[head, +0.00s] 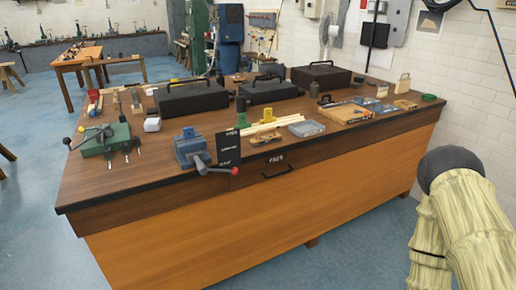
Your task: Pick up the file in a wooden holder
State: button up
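Several small wooden items lie on the workbench, and I cannot tell for sure which is the file in a wooden holder. One small wooden block-like piece (265,138) lies near the front edge, right of the black sign. A larger flat wooden piece (347,113) with small parts on it lies farther right. A light wooden piece (402,84) stands near the right end. My arm shows at the lower right as pale, wood-textured links with a dark rounded joint, well apart from these items. My gripper is not in view.
The workbench (110,180) has a dark top and orange front. A blue-grey vise (191,149), black sign (229,149), green device (106,139) and grey-blue box (306,128) stand near its front edge. Black toolboxes (191,97) line the back. Blue floor (40,240) is clear at left.

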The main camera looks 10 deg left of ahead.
aim_at(266, 140)
jog(key=u, duration=1.1)
jog(key=i, duration=0.6)
jog(key=z, duration=0.05)
